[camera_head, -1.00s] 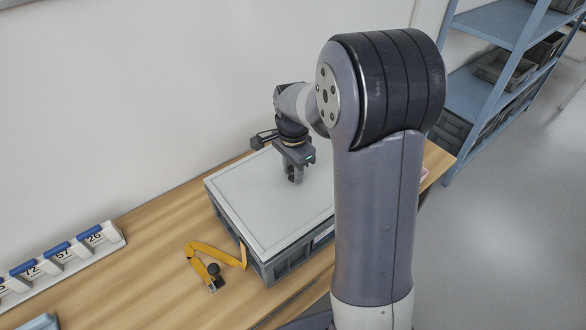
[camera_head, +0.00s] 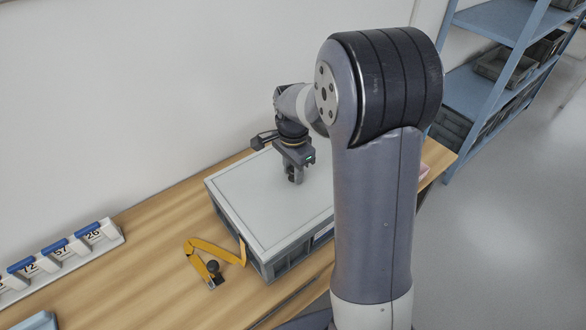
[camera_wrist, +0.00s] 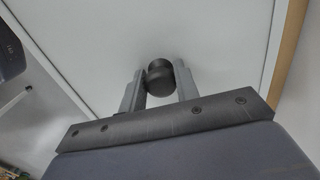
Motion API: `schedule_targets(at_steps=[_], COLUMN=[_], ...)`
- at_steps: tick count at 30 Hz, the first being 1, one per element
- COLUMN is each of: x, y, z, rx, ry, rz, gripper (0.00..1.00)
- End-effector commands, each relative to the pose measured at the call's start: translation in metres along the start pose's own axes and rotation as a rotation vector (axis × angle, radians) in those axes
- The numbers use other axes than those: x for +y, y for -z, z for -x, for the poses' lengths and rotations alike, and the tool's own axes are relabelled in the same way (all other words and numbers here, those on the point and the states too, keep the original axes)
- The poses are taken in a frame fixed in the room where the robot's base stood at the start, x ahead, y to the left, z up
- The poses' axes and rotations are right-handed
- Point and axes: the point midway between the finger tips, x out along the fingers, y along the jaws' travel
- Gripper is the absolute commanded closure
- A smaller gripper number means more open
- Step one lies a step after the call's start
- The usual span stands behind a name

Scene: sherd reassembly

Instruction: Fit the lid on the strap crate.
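The grey strap crate (camera_head: 289,262) stands on the wooden table. The pale flat lid (camera_head: 250,205) lies over its top and looks level in the head view; its far right part is hidden behind my arm. The lid also fills much of the wrist view (camera_wrist: 100,40). My gripper (camera_head: 294,180) points down at the lid. In the wrist view its fingers (camera_wrist: 160,88) stand on both sides of the lid's dark round knob (camera_wrist: 159,76) and appear closed on it. A yellow strap (camera_head: 215,250) with a dark buckle end lies on the table, its other end against the crate's left wall.
A white rail with numbered blue-topped tags (camera_head: 58,258) lies at the left, along the wall. A blue shelf rack (camera_head: 490,85) with grey bins stands at the right. The table between the rail and the strap is clear.

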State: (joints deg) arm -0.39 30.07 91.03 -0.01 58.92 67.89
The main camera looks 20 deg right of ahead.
Motion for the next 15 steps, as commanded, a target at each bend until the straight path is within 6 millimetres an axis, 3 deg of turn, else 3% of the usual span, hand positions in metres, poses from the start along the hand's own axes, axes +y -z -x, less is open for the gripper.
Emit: schedule_targets(at_steps=[9, 15], x=[-0.0002, 0.0001], y=[0.0000, -0.0001], z=[0.0004, 0.0000], rx=[0.000, 0.000], ry=[0.001, -0.001], rz=[0.000, 0.000], gripper=[0.45, 0.45])
